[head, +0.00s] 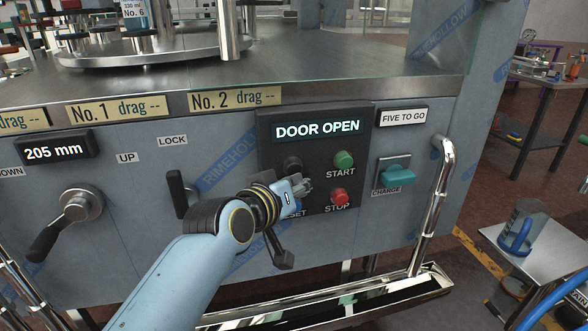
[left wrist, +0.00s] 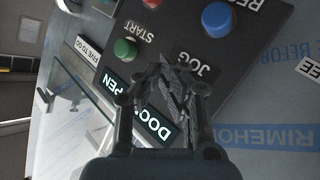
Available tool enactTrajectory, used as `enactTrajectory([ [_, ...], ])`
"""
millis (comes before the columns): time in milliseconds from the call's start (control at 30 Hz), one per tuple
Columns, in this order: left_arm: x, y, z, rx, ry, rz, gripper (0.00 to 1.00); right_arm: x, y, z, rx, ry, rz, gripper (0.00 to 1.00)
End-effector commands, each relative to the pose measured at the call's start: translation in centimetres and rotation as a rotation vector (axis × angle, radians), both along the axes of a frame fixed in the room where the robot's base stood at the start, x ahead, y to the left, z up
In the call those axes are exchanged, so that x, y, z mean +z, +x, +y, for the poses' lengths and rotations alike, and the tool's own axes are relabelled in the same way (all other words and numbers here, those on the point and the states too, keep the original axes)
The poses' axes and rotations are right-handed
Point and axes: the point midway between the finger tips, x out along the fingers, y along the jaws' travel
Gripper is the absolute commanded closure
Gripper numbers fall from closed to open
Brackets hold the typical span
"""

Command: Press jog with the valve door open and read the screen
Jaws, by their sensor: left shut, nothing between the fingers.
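The dark control panel (head: 268,190) on the machine front has a lit screen (head: 317,130) reading "DOOR OPEN". The screen also shows in the left wrist view (left wrist: 150,127), partly behind my fingers. My left gripper (head: 304,186) is shut and empty in front of the panel, left of the red STOP button (head: 339,197). In the left wrist view its fingertips (left wrist: 176,68) are beside the JOG label (left wrist: 196,64) and cover the spot there. A dark round knob-like part (head: 291,164) shows just above the gripper. I cannot tell whether the fingertips touch anything. My right gripper is not in view.
The green START button (head: 344,160) is right of the gripper, and a blue button (left wrist: 217,19) shows in the left wrist view. A teal CHARGE switch (head: 396,175), a chrome rail (head: 437,200) and a black lever (head: 176,193) flank the panel. A blue-handled jug (head: 521,229) stands on a side table.

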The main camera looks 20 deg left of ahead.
Motion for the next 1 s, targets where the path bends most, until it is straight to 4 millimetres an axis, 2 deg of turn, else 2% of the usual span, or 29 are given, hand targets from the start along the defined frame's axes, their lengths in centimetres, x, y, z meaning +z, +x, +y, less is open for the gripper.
enactTrajectory([
  [1000, -0.01, -0.01, 0.01, 0.000, 0.001, 0.000, 1.00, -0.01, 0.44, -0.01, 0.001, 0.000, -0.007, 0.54],
])
